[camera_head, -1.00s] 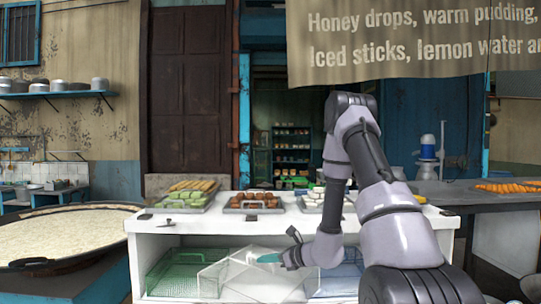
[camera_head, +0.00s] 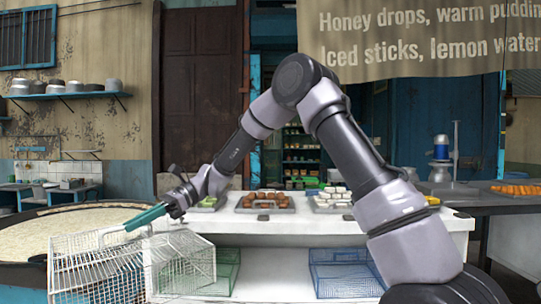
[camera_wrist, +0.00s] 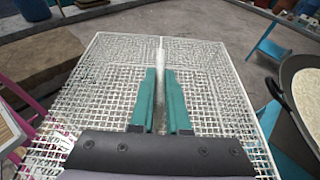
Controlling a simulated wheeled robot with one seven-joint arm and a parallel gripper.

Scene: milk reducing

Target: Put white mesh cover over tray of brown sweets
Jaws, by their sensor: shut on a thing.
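The white mesh cover (camera_head: 100,268) hangs from my gripper (camera_head: 146,218) at the lower left of the head view, in front of the counter's left end and the large pan. In the wrist view the cover (camera_wrist: 95,95) spreads under my gripper (camera_wrist: 160,95), whose teal fingers are shut on its middle ridge. The tray of brown sweets (camera_head: 263,210) sits uncovered on the white counter, to the right of my gripper and apart from the cover. Brown sweets (camera_head: 272,200) lie in it in rows.
A tray of green sweets (camera_head: 209,204), partly hidden by my arm, and a tray of white sweets (camera_head: 333,205) flank the brown ones. Green (camera_head: 224,270) and blue (camera_head: 338,273) mesh covers lie on the shelf below. A wide pan (camera_head: 25,232) stands left.

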